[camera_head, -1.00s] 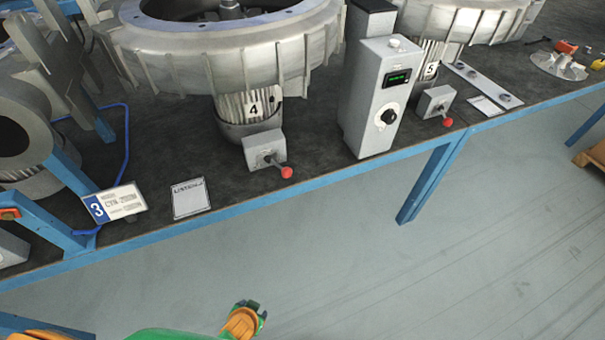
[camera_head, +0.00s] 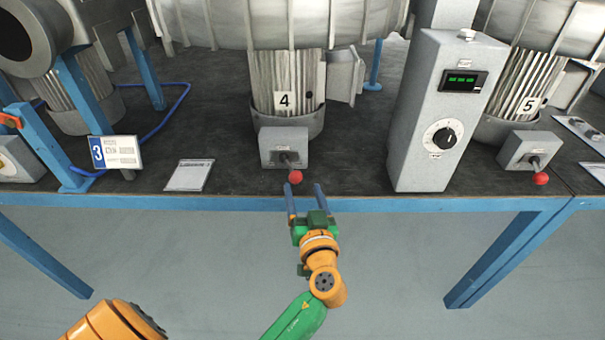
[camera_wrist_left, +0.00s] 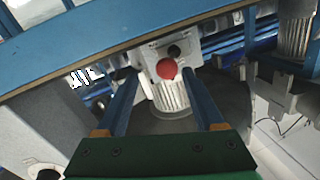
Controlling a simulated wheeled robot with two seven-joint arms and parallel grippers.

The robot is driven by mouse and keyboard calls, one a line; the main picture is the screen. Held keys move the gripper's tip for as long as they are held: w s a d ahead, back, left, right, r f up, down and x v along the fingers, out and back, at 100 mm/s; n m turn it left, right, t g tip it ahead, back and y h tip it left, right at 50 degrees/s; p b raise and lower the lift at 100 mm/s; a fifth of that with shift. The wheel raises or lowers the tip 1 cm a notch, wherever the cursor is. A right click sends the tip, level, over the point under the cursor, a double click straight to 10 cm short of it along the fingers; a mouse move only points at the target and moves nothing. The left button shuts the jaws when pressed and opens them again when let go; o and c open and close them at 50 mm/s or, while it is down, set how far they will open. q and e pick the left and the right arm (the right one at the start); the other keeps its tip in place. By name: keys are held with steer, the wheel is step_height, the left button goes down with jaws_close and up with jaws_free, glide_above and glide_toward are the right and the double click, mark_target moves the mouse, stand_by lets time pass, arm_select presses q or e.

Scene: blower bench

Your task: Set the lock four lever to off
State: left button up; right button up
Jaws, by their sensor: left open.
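The lock four lever is a short dark stick with a red ball knob (camera_head: 295,177). It sticks out of a small grey box (camera_head: 284,147) at the foot of the motor labelled 4 (camera_head: 285,101). The knob points toward the bench's front edge, slightly right. My left gripper (camera_head: 303,187) is open and empty at the front edge, its two blue fingers just short of the knob. In the left wrist view the knob (camera_wrist_left: 167,69) shows between the open fingers (camera_wrist_left: 160,76), apparently beyond their tips; contact cannot be told. Box markings are unreadable. My right gripper is not in view.
A tall grey control box (camera_head: 412,120) with a green display and dial stands right of lever four. A similar red-knobbed lever (camera_head: 540,179) sits at motor 5. Floor before the bench is clear.

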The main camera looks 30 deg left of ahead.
mark_target(292, 171)
arm_select(q)
steer(key=shift+n, duration=0.3)
steer(key=x, duration=0.2)
steer(key=p+x, duration=0.1)
steer(key=x, duration=0.4)
steer(key=shift+s+a+r, duration=0.1)
steer(key=shift+a+r, duration=0.3)
steer(key=shift+a, duration=0.1)
steer(key=shift+a+f, duration=0.1)
steer(key=shift+a, duration=0.15)
steer(key=shift+d, duration=0.1)
jaws_close()
